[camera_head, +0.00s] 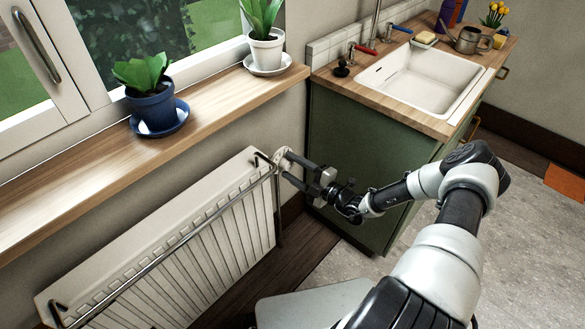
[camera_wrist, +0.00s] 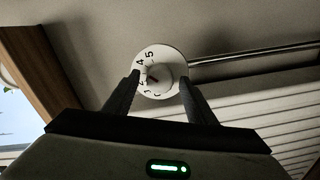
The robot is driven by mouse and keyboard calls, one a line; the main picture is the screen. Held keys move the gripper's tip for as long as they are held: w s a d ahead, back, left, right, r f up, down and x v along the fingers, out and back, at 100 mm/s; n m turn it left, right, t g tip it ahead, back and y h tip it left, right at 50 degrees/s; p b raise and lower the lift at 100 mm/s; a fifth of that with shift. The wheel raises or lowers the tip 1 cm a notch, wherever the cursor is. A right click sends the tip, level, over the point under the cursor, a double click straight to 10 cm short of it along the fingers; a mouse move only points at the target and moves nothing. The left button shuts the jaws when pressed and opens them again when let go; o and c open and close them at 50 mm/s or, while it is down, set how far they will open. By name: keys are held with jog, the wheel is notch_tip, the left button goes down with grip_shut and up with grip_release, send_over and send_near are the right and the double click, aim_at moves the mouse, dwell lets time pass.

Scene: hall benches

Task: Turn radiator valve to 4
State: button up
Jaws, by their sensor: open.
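The radiator valve (camera_wrist: 174,57) is a round white dial with black numbers, mounted near the radiator's upper right corner. In the head view the valve (camera_head: 281,155) is partly hidden by my fingers. In the wrist view 5 and 4 are readable near its top left, and the lower numbers are hard to read. A small dark mark shows on its inner knob; which number it points to I cannot tell. My gripper (camera_wrist: 160,82) is open, with one finger at each side of the knob. Whether the fingers touch it I cannot tell.
The white radiator (camera_head: 190,225) has a metal rail (camera_head: 165,252) along its front. Above it is a wooden sill (camera_head: 90,170) with a blue-potted plant (camera_head: 152,105) and a white-potted plant (camera_head: 266,50). A green sink cabinet (camera_head: 350,140) stands close to the right.

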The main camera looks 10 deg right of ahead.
jog(key=p+v, duration=0.2)
jog(key=v, duration=1.5)
jog(key=shift+s, duration=0.2)
jog(key=shift+r, duration=0.15)
